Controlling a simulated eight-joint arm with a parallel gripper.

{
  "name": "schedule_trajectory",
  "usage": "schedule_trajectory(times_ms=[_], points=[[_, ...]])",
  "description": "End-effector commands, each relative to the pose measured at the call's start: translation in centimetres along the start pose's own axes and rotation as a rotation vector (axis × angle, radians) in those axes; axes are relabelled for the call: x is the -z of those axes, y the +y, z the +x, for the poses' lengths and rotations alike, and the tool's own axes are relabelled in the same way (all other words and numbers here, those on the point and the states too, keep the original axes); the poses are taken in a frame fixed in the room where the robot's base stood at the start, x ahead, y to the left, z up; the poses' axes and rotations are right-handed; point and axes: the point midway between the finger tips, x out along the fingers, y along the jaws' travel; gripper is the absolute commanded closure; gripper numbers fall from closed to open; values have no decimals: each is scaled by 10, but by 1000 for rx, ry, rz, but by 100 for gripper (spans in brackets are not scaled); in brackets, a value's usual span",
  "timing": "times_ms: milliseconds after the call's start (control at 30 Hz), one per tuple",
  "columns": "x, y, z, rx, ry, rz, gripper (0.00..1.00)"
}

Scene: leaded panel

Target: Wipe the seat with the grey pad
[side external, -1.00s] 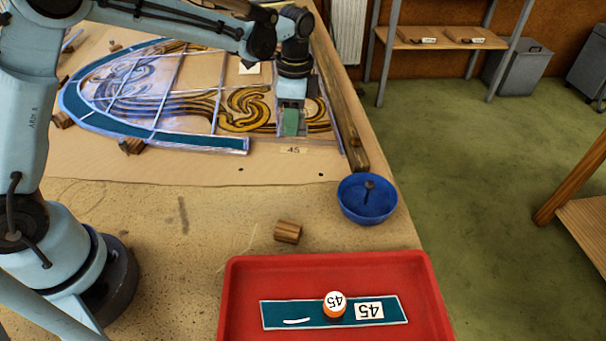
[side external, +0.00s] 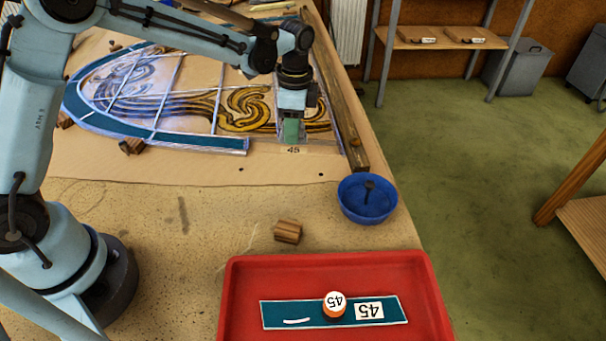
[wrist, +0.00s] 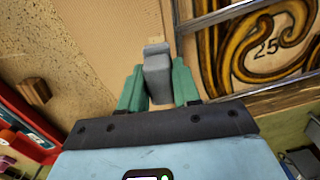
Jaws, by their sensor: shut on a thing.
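My gripper (side external: 291,132) is over the near right end of the leaded panel (side external: 170,112). In the wrist view its green fingers (wrist: 158,88) are shut on the grey pad (wrist: 156,62). In the side view the fingers hide most of the pad. The seat (side external: 268,147) is the bare strip, marked 45, between the end of the teal border and the wooden batten. My gripper is at this strip; I cannot tell whether the pad touches it.
A wooden batten (side external: 340,110) runs along the right of the panel. A blue bowl (side external: 367,213) and a wooden block (side external: 288,232) stand nearer. The red tray (side external: 240,285) holds a teal glass piece (side external: 285,316) labelled 45 with an orange-and-white round item (side external: 334,304) on it.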

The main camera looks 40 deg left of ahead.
Motion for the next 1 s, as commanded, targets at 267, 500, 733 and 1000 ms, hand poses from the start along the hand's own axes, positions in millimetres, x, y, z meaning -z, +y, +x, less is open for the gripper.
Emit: schedule_trajectory(times_ms=[267,500,733,1000], points=[[0,0,6,0,0,0,93],[1,0,12,0,0,0,93],[1,0,17,0,0,0,93],[1,0,23,0,0,0,93]])
